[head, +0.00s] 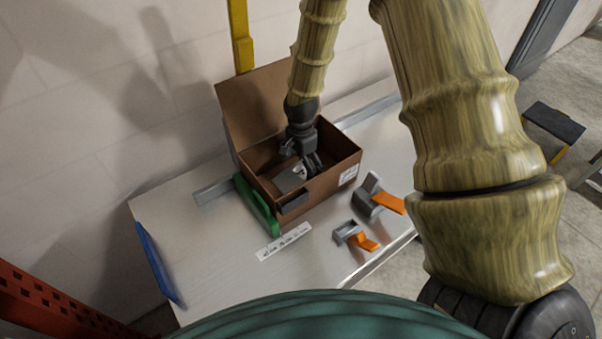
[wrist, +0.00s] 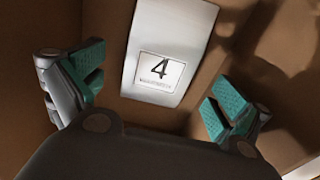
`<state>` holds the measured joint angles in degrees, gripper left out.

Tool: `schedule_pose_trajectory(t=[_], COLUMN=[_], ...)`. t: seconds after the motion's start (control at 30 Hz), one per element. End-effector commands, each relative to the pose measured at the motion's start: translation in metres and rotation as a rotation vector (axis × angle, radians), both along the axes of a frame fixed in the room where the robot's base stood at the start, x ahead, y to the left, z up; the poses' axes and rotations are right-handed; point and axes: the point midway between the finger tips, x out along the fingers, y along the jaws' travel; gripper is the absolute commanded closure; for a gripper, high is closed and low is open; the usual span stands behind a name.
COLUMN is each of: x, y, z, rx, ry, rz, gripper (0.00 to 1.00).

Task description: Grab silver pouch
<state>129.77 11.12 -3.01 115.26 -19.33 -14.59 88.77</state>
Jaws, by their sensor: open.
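The silver pouch (wrist: 170,30), with a white label marked 4, lies in the brown cardboard box (wrist: 110,15). In the head view the pouch (head: 290,180) is partly hidden by my arm and gripper. My gripper (wrist: 155,85) is open, with one green-padded finger on each side of the pouch's lower end in the wrist view. The fingers look apart from the pouch. In the head view my gripper (head: 308,165) reaches down into the open box (head: 325,188).
The box stands on a pale table (head: 210,245) against the wall. A green piece (head: 256,205) is at its left side. Two grey and orange dispensers (head: 380,198) (head: 355,237) stand in front on the right. A printed strip (head: 284,241) lies before the box.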

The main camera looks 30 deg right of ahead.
Motion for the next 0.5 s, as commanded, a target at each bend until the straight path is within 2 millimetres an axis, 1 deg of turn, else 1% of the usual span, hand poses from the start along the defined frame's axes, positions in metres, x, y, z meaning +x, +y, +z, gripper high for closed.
schedule_pose_trajectory(t=[0.2,0.3,0.5], x=[0.000,0.001,0.001], y=[0.000,0.001,0.001], z=[-0.019,-0.025,-0.030], rx=[0.000,0.001,0.001], ry=[0.002,0.000,-0.001], rz=[0.002,0.001,0.001], gripper=[0.00,0.00,0.00])
